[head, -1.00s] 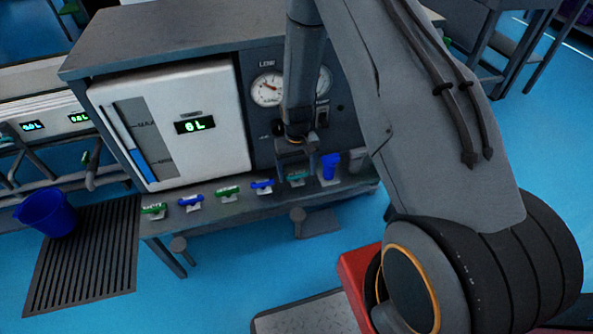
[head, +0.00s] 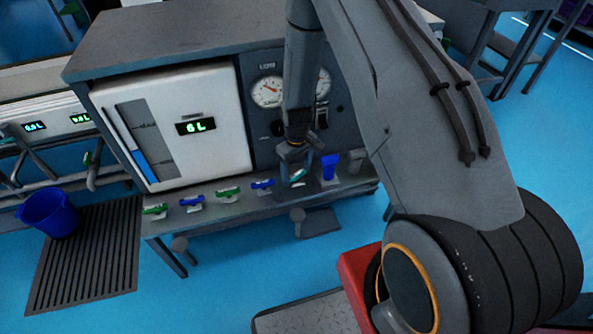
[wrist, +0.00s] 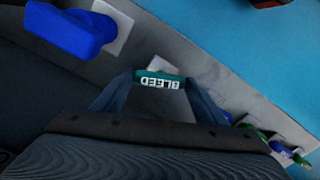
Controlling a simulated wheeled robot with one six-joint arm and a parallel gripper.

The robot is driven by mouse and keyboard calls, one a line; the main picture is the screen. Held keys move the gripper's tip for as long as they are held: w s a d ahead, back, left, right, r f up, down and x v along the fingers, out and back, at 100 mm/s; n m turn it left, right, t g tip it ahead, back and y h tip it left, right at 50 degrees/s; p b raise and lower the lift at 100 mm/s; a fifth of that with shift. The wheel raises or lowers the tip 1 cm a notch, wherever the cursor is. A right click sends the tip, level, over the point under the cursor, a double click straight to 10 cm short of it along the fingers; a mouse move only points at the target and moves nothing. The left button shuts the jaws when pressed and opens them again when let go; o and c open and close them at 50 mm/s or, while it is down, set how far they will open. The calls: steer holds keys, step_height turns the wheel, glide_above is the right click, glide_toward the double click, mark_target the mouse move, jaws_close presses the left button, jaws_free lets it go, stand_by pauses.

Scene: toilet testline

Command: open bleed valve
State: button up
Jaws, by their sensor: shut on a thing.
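The bleed valve handle (wrist: 160,81) is teal with white BLEED lettering, which appears upside down in the wrist view. My gripper (wrist: 157,88) is shut on it, with one finger at each end of the label. In the head view, my gripper (head: 296,160) is at the front ledge below the gauges. There the teal handle (head: 298,177) shows as a short slanted bar under my fingers. The valve body beneath is mostly hidden.
An upright blue handle (head: 329,166) stands just right of the bleed valve and shows large in the wrist view (wrist: 65,28). Several green and blue handles, including a blue one (head: 262,184), line the ledge leftward. A tank panel (head: 172,125) and a pressure gauge (head: 266,92) stand behind.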

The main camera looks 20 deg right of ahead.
mark_target(297, 174)
steer(key=n+p, duration=0.1)
steer(key=n, duration=0.4)
steer(key=shift+n, duration=2.6)
steer(key=o, duration=1.1)
steer(key=shift+c, duration=0.2)
step_height(297, 174, up, 8)
steer(key=shift+f+p, duration=0.1)
steer(key=shift+p, duration=0.2)
